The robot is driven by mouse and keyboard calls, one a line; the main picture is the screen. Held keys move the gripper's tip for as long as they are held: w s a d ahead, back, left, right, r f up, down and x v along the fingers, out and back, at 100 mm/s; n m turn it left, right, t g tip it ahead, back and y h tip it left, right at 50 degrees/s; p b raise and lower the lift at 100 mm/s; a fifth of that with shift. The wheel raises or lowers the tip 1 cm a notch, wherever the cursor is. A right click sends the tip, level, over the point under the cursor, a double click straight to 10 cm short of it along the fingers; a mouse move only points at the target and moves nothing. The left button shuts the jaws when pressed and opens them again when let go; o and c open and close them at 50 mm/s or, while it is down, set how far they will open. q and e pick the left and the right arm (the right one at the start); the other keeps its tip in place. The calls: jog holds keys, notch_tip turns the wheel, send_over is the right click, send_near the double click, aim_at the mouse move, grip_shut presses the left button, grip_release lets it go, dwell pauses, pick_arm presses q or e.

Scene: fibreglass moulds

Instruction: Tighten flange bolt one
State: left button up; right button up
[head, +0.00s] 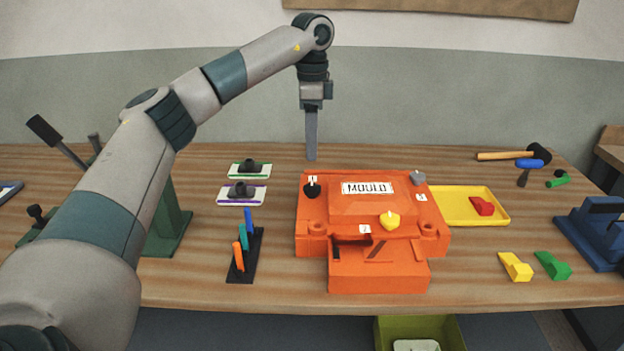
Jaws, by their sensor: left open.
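The orange mould (380,271) sits on the wooden bench and carries a white plate reading MOULD. A black knob-like bolt (312,190) stands at its back left corner, with a small white tag beside it. A grey bolt (418,178) stands at the back right and a yellow one (390,220) at the front. The tag marks are too small to read surely. My left gripper (311,156) points straight down, open and empty. In the picture its tips are just above the black bolt, apart from it. My right gripper is out of view.
A black rack (242,270) with coloured sticks and two trays with black-handled tools (243,191) lie left of the mould. A yellow tray (458,192) holding a red block is at right. Beyond are loose blocks (516,267), a hammer (510,155) and a blue vice (590,232).

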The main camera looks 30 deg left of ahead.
aim_at(312, 186)
pick_arm(q)
notch_tip(312, 186, down, 12)
jog(key=shift+r+p, duration=0.25)
jog(key=shift+p, duration=0.65)
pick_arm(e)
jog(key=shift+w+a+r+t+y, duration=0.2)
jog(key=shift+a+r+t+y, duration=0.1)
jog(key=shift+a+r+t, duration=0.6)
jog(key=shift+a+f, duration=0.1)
pick_arm(q)
jog(key=c, duration=1.1)
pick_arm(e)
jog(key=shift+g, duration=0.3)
